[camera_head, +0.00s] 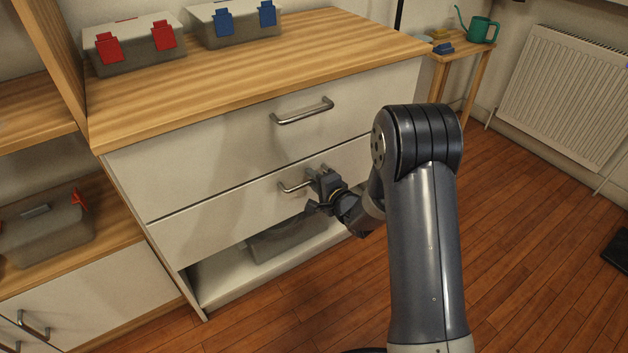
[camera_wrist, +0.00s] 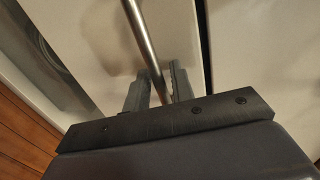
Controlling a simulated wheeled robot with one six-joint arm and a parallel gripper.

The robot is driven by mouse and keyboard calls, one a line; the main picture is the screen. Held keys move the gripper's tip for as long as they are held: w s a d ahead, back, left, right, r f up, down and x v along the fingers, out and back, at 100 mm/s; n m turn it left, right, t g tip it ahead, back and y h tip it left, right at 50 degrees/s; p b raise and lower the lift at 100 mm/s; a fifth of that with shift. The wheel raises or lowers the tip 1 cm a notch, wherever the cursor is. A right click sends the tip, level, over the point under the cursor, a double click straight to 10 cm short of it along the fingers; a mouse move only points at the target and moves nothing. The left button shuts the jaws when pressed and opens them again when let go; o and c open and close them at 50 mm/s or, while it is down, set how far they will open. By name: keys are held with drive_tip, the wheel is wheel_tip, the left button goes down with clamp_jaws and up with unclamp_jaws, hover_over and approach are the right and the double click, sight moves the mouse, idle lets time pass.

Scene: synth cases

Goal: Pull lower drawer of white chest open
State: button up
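The white chest (camera_head: 136,178) has a wooden top and two drawers, one above the other. The lower drawer (camera_head: 215,225) looks shut, its front flush with the upper drawer (camera_head: 215,150). Its metal bar handle (camera_head: 290,188) is partly hidden by my gripper (camera_head: 318,180). In the wrist view the handle bar (camera_wrist: 143,35) runs between the two fingers of my gripper (camera_wrist: 160,88). The fingers look open around the bar, with a small gap showing on its right side; contact cannot be made out.
Below the lower drawer is an open bay with a grey box (camera_head: 282,242). Toolboxes with red latches (camera_head: 130,50) and blue latches (camera_head: 240,30) stand on the chest. Shelving with another box (camera_head: 45,238) adjoins at left.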

clamp_jaws()
idle(0.4)
